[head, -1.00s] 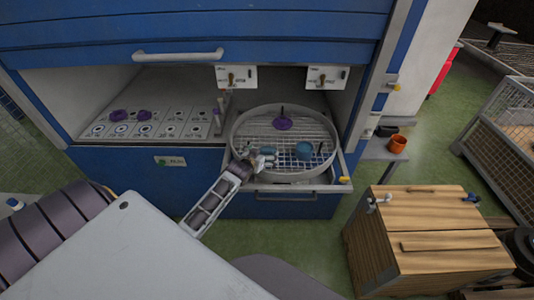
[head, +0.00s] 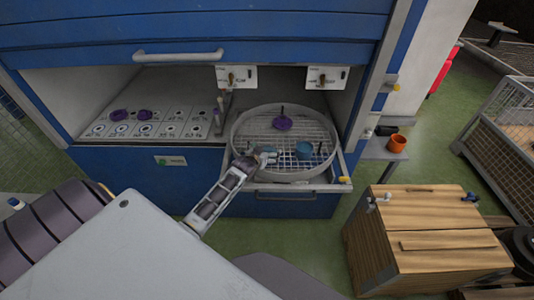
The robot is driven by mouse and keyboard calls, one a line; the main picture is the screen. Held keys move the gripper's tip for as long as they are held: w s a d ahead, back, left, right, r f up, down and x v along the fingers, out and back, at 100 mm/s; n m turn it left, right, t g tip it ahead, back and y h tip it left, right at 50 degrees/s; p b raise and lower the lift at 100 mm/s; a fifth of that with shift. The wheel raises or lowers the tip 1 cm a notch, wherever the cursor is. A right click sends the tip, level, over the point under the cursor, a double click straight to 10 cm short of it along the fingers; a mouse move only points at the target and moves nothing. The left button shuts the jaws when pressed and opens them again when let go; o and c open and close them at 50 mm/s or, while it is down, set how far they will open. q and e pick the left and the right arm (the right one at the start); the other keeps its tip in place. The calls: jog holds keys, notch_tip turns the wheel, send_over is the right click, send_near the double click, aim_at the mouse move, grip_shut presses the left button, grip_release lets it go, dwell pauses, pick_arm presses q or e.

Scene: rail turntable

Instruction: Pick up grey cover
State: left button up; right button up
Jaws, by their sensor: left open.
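A round turntable (head: 234,140) with a pale rim and a wire-grid floor stands in the opening of the blue cabinet. A blue-grey, short round piece (head: 304,150) sits on its grid, right of my gripper; no other piece there looks more like the grey cover. A purple round piece (head: 282,123) with a dark pin rising behind it lies farther back. My left gripper (head: 266,156) is open above the turntable's front left part, apart from the blue-grey piece. Its fingers are small and hard to make out. My right gripper is not in view.
Left of the turntable is a pale marked panel (head: 160,124) with purple pieces. A raised blue shutter (head: 200,25) hangs above. Right stand a small shelf with an orange pot (head: 396,143) and a wooden box (head: 430,235). Green floor lies between.

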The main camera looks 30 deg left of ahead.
aim_at(266, 150)
pick_arm(q)
jog(key=c, duration=1.2)
jog(key=shift+r, duration=0.15)
jog(key=shift+r+b, duration=0.4)
jog(key=shift+r, duration=4.55)
